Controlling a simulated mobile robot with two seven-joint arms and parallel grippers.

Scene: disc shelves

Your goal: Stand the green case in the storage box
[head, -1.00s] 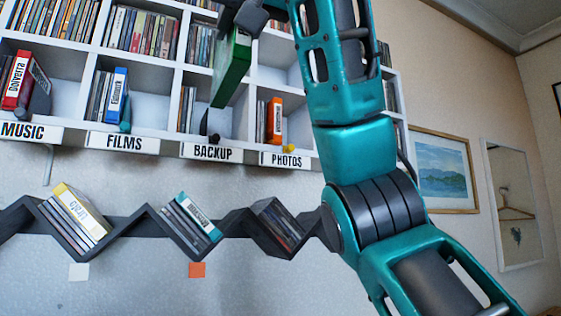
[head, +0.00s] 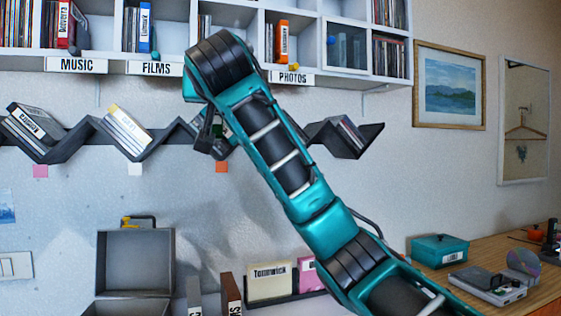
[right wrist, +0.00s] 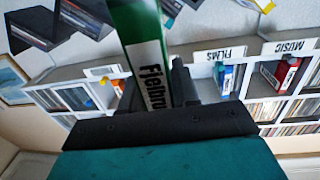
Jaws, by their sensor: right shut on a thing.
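The green case (right wrist: 131,28), with a white label reading "Fjelbru", is gripped by my right gripper (head: 212,142). The case looks upside down or tilted in the right wrist view. In the head view my arm hides nearly all of it; only a small green patch shows by the gripper, in front of the zigzag shelf. The storage box seems to be the grey box (head: 136,262) with its lid raised, at the lower left. Its inside is mostly below the picture edge. The gripper is above and to the right of it. My left gripper is not in view.
The dark zigzag shelf (head: 75,133) holding discs is right behind the gripper. White shelves (head: 383,66) hang above. Upright cases and a cream "Tomwick" sleeve (head: 269,283) stand right of the grey box. A teal box (head: 440,250) sits on the wooden desk.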

